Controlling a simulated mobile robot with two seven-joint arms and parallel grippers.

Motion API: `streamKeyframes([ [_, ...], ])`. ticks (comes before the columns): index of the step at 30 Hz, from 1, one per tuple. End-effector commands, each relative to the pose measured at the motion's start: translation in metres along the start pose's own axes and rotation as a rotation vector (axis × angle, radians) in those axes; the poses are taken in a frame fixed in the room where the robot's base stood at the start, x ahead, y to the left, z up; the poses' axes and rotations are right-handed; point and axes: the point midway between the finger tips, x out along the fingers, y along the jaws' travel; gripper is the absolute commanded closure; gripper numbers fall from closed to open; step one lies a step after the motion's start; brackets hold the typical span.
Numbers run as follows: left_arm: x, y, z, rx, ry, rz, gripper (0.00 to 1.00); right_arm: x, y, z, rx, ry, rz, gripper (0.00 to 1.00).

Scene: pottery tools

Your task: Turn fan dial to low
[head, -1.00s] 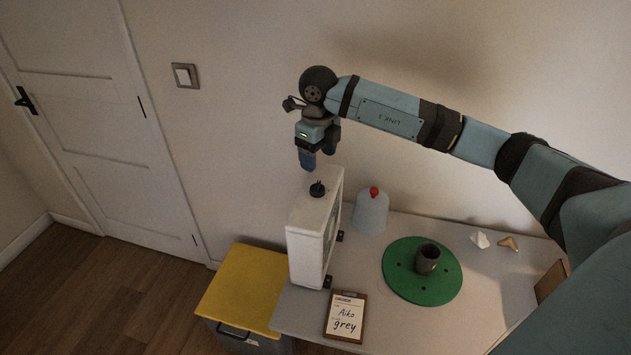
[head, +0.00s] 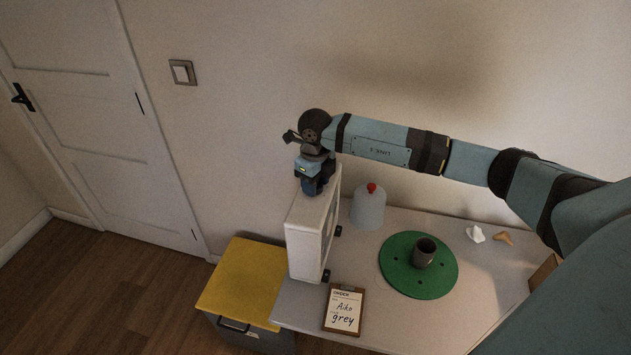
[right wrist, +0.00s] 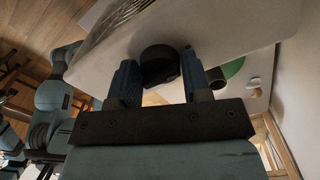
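The fan is a white upright box (head: 303,246) at the left end of the table. Its black dial is on the top face; my right gripper hides it in the head view. In the right wrist view the dial (right wrist: 158,62) lies between the two blue fingers. My right gripper (head: 313,188) points down onto the fan top. It is open, with a finger on each side of the dial; whether they touch it is unclear. The dial's setting cannot be read. My left gripper is not in view.
A grey dome with a red knob (head: 369,209) stands right of the fan. A green disc (head: 400,278) carries a dark cup (head: 424,252). An order clipboard (head: 343,309) lies at the table's front. A yellow-lidded bin (head: 243,280) stands left of the table; the wall is behind.

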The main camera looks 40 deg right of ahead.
Motion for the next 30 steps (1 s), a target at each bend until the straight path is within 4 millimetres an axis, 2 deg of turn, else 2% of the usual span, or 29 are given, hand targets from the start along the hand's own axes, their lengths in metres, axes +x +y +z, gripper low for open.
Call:
streamKeyframes([
  [1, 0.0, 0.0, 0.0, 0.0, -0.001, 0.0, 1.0, 0.0, 0.0, 0.0, 0.0, 0.0, 0.0, 0.67],
  [3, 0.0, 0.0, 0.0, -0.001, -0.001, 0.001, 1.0, 0.0, 0.0, 0.0, 0.0, 0.0, 0.0, 0.82],
  [11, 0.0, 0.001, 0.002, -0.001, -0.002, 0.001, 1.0, 0.0, 0.0, 0.0, 0.018, 0.0, 0.0, 0.82],
  [17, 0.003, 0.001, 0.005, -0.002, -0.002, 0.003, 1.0, 0.001, 0.0, 0.0, 0.094, 0.0, 0.0, 0.82],
  [30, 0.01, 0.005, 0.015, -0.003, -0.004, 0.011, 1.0, 0.001, 0.0, 0.0, 0.47, -0.002, 0.0, 0.82],
])
